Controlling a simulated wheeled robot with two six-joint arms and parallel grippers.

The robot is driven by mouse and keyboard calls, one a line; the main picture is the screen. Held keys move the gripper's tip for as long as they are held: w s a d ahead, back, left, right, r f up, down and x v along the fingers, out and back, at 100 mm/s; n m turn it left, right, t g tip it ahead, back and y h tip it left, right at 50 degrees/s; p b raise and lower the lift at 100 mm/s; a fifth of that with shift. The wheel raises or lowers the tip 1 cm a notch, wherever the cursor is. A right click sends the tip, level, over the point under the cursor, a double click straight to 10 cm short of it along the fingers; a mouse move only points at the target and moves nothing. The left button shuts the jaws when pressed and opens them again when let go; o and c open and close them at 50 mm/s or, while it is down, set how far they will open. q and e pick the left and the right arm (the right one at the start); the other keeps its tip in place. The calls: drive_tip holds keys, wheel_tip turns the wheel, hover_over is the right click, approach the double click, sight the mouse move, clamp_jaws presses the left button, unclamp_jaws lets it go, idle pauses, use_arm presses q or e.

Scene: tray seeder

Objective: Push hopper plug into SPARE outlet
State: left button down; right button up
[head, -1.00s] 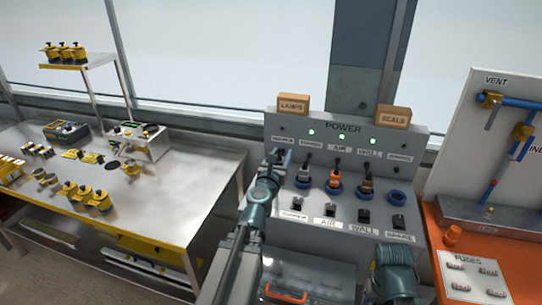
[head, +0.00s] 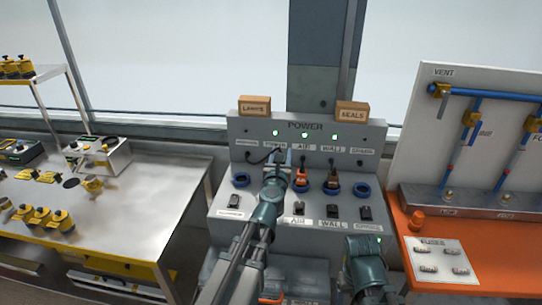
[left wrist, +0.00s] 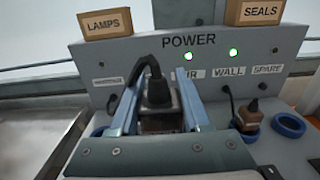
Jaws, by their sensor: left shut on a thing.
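My left gripper (head: 277,156) is over the second socket position from the left on the grey power panel. In the left wrist view its blue fingers (left wrist: 152,105) are shut on a black plug (left wrist: 158,92), whose black cord arches up and left. The gripper hides whether the plug sits in a socket. The SPARE outlet (head: 361,190), a blue ring at the far right, is empty; it also shows in the left wrist view (left wrist: 288,125). The right gripper's fingers are not visible.
The leftmost blue ring (head: 240,180) is empty. An orange plug (head: 302,176) and a brown plug (head: 332,180) stand between my gripper and SPARE. Switches line the front below. LAMPS (head: 255,105) and SEALS (head: 352,114) boxes sit on top. Three green lights are lit.

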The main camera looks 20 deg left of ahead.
use_arm(q)
drive_tip(key=w+d, duration=0.8)
drive_tip(key=d, duration=0.6)
drive_tip(key=w+d, duration=0.8)
drive_tip(key=d, duration=0.6)
drive_tip(key=shift+w, duration=0.4)
drive_tip(key=shift+d, duration=0.1)
drive_tip(key=s+a, duration=0.6)
drive_tip(key=a, duration=0.4)
drive_tip(key=shift+s+a, duration=0.2)
drive_tip(key=shift+a, duration=0.1)
drive_tip(key=shift+r, duration=0.1)
wheel_tip(320, 180, up, 2)
drive_tip(key=shift+r+p, duration=0.1)
drive_tip(key=shift+p, duration=1.1)
